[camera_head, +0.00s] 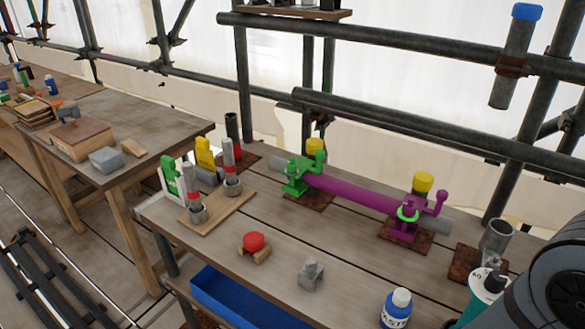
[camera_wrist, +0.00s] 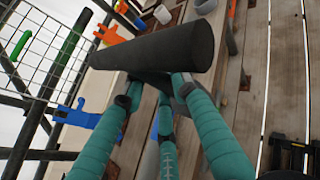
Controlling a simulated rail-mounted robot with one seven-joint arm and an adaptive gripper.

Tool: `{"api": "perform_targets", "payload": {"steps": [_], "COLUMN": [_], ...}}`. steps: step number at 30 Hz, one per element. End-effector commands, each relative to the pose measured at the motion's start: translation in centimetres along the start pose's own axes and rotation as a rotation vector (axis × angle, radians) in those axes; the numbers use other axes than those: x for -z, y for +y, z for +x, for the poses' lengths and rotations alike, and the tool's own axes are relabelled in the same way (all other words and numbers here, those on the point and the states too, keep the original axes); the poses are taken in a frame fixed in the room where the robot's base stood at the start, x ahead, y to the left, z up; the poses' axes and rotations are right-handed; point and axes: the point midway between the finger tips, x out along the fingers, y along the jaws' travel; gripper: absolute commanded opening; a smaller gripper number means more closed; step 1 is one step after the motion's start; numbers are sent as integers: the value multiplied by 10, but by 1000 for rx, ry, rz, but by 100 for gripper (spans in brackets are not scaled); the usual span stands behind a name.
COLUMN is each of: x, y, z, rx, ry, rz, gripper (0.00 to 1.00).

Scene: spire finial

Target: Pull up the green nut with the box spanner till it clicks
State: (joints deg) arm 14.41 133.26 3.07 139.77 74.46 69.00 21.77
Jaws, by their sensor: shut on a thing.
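The wrist view shows my gripper (camera_wrist: 157,88), with teal-padded fingers closed together on a dark cylinder (camera_wrist: 150,48). The cylinder lies crosswise with its round end to the right; I cannot tell if it is the box spanner. My gripper is not visible in the head view. There, a purple tube (camera_head: 350,190) lies across the bench, with a green clamp (camera_head: 294,178) at its left and a purple clamp (camera_head: 404,232) at its right. A bright green ring (camera_head: 407,214), possibly the green nut, sits on the purple clamp.
Red-banded upright cylinders (camera_head: 192,209) stand on a wooden board at the bench's left. Scaffold tubes (camera_head: 390,122) run behind. The wrist view shows orange (camera_wrist: 110,35) and blue (camera_wrist: 78,116) fittings.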

Motion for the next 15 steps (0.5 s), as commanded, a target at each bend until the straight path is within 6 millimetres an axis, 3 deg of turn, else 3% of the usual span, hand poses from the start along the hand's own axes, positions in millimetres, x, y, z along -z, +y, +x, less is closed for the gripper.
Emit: {"api": "perform_targets", "payload": {"steps": [4,15], "x": [-1,-12], "y": [0,-1], "z": [0,-5], "rx": [1,2], "ry": [-3,-3], "rz": [0,1], "gripper": [0,0]}}
